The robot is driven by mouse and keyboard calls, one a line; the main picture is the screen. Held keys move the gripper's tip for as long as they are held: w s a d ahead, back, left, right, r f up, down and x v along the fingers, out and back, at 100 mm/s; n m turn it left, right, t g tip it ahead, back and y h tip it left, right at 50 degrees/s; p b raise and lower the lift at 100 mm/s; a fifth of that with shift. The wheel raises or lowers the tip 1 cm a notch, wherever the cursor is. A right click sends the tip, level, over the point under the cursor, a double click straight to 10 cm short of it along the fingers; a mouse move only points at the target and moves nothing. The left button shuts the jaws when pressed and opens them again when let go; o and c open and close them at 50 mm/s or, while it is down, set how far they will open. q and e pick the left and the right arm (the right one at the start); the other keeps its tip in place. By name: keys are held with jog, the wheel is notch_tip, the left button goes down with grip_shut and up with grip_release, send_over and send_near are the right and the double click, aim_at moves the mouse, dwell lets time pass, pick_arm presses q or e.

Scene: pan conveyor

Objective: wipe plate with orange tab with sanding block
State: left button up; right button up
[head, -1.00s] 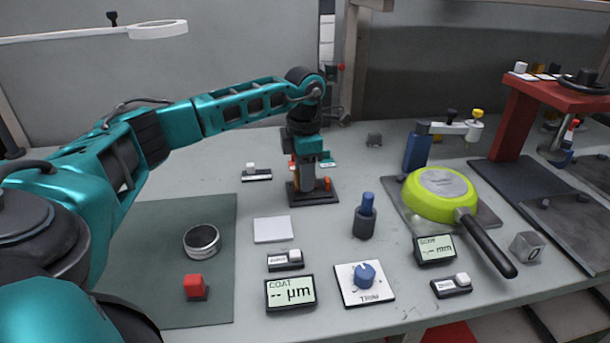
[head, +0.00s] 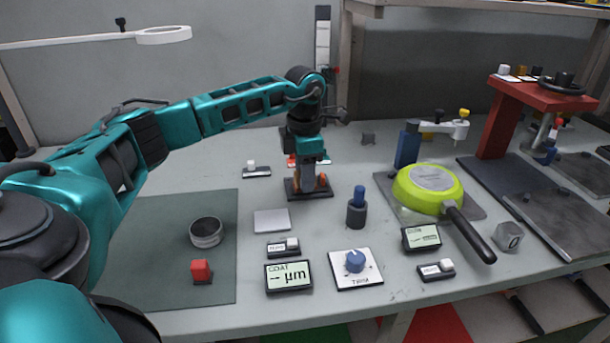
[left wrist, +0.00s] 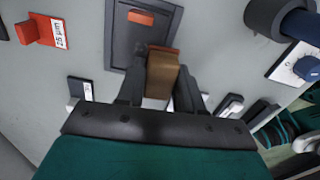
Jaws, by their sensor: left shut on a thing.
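My left gripper (head: 309,178) is shut on a brown sanding block (left wrist: 163,72). In the left wrist view the block stands between the two dark fingers (left wrist: 158,88). It is over a dark square plate (left wrist: 122,45), which has an orange tab (left wrist: 141,18) near its far edge. In the head view the same dark plate (head: 294,195) lies under the gripper, and fingers and block hide its middle. The block is low over the plate; whether it touches cannot be told. My right gripper is not in view.
A red block with a label (left wrist: 35,30) lies beside the plate. A grey square (head: 272,220), a dark cylinder with a blue knob (head: 357,212) and a dial card (head: 355,268) stand nearer. A green pan (head: 428,188) is at right. A green mat (head: 170,280) has free room.

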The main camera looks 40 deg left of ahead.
pick_arm(q)
jog(key=shift+a+r+p, duration=0.1)
jog(key=shift+r+p, duration=0.2)
jog(key=shift+r, duration=0.3)
jog(key=shift+r+p, duration=0.7)
jog(key=shift+r, duration=0.1)
notch_tip(320, 180, up, 3)
jog(key=shift+f+p, duration=0.1)
jog(key=shift+p, duration=1.15)
jog(key=shift+r, duration=0.2)
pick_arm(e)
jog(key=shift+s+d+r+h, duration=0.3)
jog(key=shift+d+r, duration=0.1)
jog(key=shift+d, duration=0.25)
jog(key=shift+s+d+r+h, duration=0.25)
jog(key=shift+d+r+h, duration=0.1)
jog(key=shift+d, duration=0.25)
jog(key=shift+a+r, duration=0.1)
